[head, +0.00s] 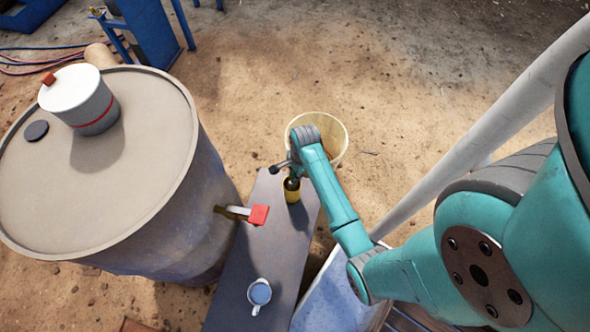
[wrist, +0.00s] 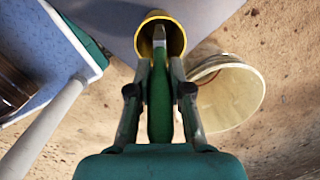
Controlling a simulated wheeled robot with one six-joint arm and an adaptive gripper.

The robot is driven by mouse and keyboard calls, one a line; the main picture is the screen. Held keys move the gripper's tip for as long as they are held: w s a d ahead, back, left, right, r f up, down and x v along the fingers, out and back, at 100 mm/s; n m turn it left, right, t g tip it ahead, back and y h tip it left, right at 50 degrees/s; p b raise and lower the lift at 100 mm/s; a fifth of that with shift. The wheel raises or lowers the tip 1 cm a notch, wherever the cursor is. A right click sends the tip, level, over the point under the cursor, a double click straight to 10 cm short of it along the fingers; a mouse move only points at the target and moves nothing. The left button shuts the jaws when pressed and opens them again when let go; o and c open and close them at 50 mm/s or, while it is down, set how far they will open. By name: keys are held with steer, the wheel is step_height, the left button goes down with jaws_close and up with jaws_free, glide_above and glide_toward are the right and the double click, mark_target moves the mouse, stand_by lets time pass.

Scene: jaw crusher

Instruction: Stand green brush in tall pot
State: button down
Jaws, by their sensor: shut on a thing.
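The green brush (wrist: 159,105) is held between the fingers of my gripper (wrist: 160,92), which is shut on it. In the wrist view its narrow pale end points into the mouth of the yellow pot (wrist: 183,37). I cannot tell whether that end is inside the pot or just above it. In the head view the yellow pot (head: 293,196) stands upright near the far end of the dark plank, directly below my gripper (head: 292,179). My gripper and arm hide most of the brush there.
A dark plank (head: 262,245) bears a mug (head: 254,300) at its near end. A red-headed tool (head: 258,215) juts over its left edge, beside a large drum (head: 60,190). A cream bucket (head: 340,128) stands beyond the plank.

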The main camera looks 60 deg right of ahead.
steer(key=shift+f, duration=1.8)
steer(key=c, duration=1)
jaws_free()
steer(key=r, duration=0.8)
steer(key=s+d+r, duration=0.1)
steer(key=r, duration=0.3)
